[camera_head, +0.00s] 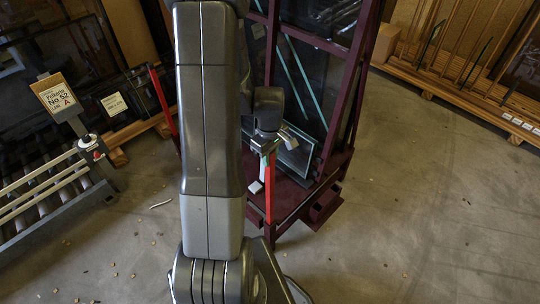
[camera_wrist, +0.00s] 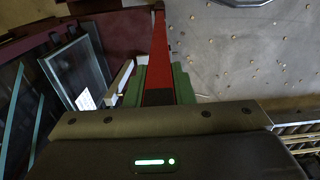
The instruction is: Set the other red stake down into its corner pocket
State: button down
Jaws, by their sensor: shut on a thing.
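My gripper (camera_head: 265,146) is shut on a red stake (camera_head: 270,190), which hangs upright below it at the near corner of the maroon glass frame (camera_head: 292,198). In the wrist view the stake (camera_wrist: 160,55) runs away between green finger pads (camera_wrist: 183,85), and its far end lies beside the maroon deck edge (camera_wrist: 118,35). I cannot tell whether its lower end is in the corner pocket; the pocket is not clear in either view. Another red stake (camera_head: 162,100) stands upright left of my arm, its lower part partly hidden by my arm.
Glass panes (camera_head: 298,155) lean in the maroon frame; they also show in the wrist view (camera_wrist: 75,68). A roller conveyor (camera_head: 45,190) and a sign (camera_head: 55,95) stand at left. Wooden racks (camera_head: 470,80) line the back right. The floor (camera_head: 430,210) at right is open.

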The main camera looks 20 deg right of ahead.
jog(key=shift+f+b, duration=1.7)
jog(key=shift+f, duration=0.4)
dwell(0.7)
jog(key=c, duration=1.2)
grip_release()
jog(key=shift+o, duration=0.2)
notch_tip(320, 180, up, 6)
jog(key=p, duration=0.4)
jog(key=shift+s+a, duration=0.1)
